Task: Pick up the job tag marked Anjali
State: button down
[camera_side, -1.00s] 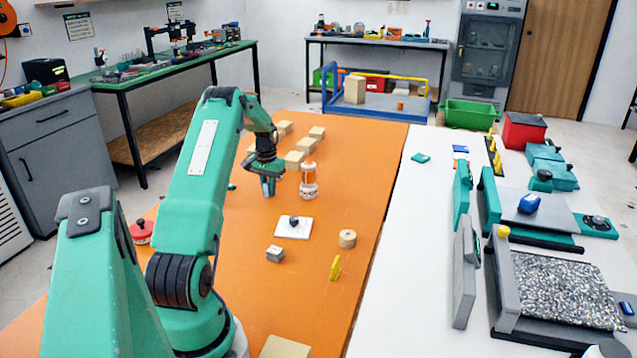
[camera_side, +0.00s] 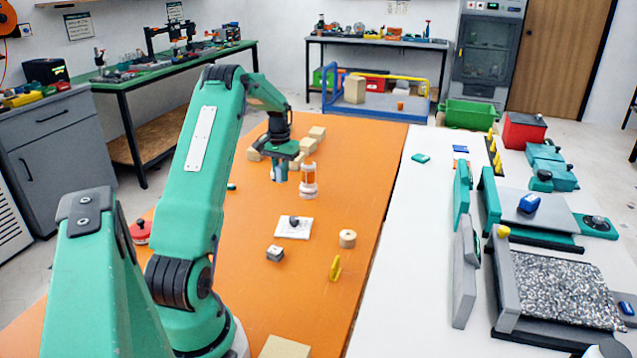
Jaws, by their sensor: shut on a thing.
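My gripper (camera_side: 280,176) is in the air above the orange table, to the left of an orange and white bottle (camera_side: 308,182). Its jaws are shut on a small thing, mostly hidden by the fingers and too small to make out. No name can be read on anything, so I cannot tell which thing is the job tag marked Anjali. A white card (camera_side: 303,234) with a small dark knob (camera_side: 294,220) on it lies nearer on the table. A small teal piece (camera_side: 231,187) lies left of the gripper.
A grey block (camera_side: 275,254), a tan roll (camera_side: 347,239) and a yellow piece (camera_side: 335,268) stand on the near half of the table. Several tan blocks (camera_side: 317,133) stand behind the gripper. A red knobbed thing (camera_side: 141,231) is at the left edge.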

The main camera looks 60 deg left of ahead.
jog(key=w+d+r, duration=0.2)
jog(key=d+r, duration=0.1)
jog(key=d, duration=0.2)
jog(key=shift+w+r, duration=0.25)
jog(key=shift+w, duration=0.05)
jog(key=shift+d, duration=0.15)
